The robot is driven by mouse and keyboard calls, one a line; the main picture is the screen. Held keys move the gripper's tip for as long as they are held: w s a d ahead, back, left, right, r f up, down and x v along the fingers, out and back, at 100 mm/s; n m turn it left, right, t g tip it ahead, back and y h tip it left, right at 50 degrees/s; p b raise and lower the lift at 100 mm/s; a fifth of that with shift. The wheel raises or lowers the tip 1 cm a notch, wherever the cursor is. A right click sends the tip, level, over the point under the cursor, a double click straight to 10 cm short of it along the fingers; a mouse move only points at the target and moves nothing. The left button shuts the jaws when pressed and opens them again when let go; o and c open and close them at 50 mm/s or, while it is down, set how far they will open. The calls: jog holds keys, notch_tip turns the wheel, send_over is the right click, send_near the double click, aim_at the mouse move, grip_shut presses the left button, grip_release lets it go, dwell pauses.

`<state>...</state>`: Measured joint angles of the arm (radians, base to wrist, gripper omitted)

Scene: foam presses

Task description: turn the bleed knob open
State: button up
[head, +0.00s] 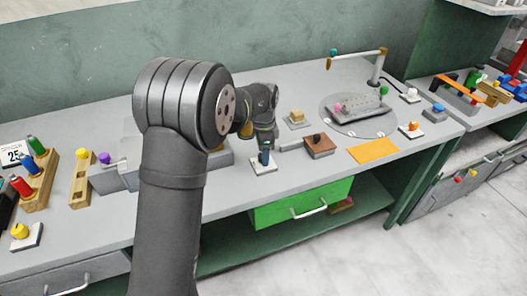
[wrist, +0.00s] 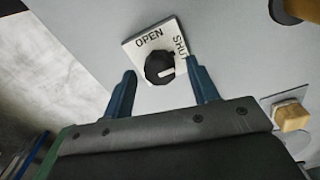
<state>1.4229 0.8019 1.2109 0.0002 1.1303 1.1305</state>
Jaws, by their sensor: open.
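The bleed knob (wrist: 154,64) is black and round with a white pointer mark. It sits on a white plate (wrist: 133,45) printed OPEN at the upper left and SHUT at the upper right. The white mark points right, to the side of SHUT. My gripper (wrist: 160,66) is open in the wrist view, with one blue finger on each side of the knob; I cannot tell whether they touch it. In the head view my gripper (head: 265,153) points down over a small white plate (head: 258,167) near the bench's front edge, and the knob there is hidden.
A tan block (head: 296,117) on a small plate and a brown box (head: 320,148) with a dark knob stand close by to the right. An orange mat (head: 373,150) lies farther right. A green drawer (head: 300,205) is below the bench edge.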

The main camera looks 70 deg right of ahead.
jog(key=c, duration=1)
jog(key=shift+n, duration=0.3)
jog(key=n, duration=0.8)
jog(key=shift+n, duration=0.4)
jog(key=n, duration=0.4)
jog(key=shift+n, duration=2.2)
